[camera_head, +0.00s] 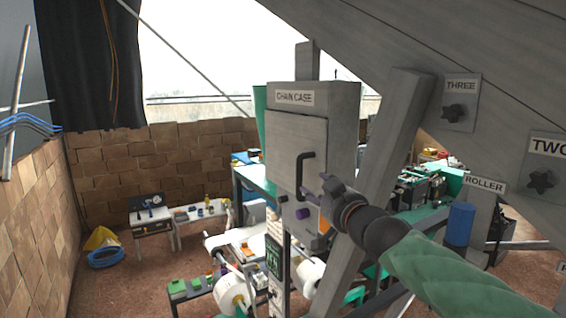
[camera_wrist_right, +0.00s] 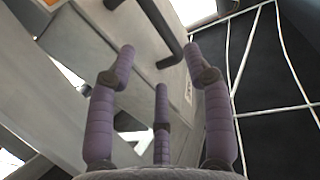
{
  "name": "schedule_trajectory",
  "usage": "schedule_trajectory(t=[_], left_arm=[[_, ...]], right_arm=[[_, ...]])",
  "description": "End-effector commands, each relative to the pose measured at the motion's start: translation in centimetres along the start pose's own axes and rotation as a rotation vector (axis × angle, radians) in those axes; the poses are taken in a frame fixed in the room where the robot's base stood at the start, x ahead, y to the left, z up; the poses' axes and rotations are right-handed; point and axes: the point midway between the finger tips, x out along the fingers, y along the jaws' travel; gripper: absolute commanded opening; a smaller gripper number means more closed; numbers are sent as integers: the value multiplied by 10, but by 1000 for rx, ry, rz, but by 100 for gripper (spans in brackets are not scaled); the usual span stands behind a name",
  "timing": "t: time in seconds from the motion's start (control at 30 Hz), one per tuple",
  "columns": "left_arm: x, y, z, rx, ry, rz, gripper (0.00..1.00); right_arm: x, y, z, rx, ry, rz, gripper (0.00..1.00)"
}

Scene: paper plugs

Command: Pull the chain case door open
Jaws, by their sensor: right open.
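The chain case (camera_head: 342,120) is a grey metal box with a "CHAIN CASE" label (camera_head: 294,97) above its door. The door (camera_head: 285,140) lies flat on the front and looks closed. A black bar handle (camera_head: 302,175) stands upright near the door's right edge. My right gripper (camera_head: 312,190) is at the handle's lower end, with purple fingers spread. In the right wrist view, the handle (camera_wrist_right: 160,28) runs down between the two upper fingertips of the open gripper (camera_wrist_right: 159,60). I cannot tell whether any finger touches it. My left gripper is not in view.
A grey slanted beam (camera_head: 392,150) stands just right of the case. Panels with black knobs (camera_head: 453,113) and a blue cylinder (camera_head: 459,224) are farther right. White paper rolls (camera_head: 235,292) sit below the case. The space left of the door is open.

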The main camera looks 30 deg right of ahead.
Motion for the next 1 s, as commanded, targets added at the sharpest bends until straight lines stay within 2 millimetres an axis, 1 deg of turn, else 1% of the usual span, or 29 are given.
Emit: schedule_trajectory(t=[0.03,0.17,0.3,0.5,0.7,0.83,1.0], left_arm=[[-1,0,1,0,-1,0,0],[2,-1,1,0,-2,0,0],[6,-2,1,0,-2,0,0],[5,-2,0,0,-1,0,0],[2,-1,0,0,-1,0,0],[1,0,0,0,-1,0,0],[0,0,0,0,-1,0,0]], right_arm=[[-1,1,-5,-2,6,3,51],[7,2,-5,-3,6,4,51],[28,1,-3,-3,5,3,51],[64,2,-5,-3,5,3,51],[91,2,-6,-3,6,3,51],[101,2,-6,-2,7,3,51],[105,2,-6,-2,8,3,51]])
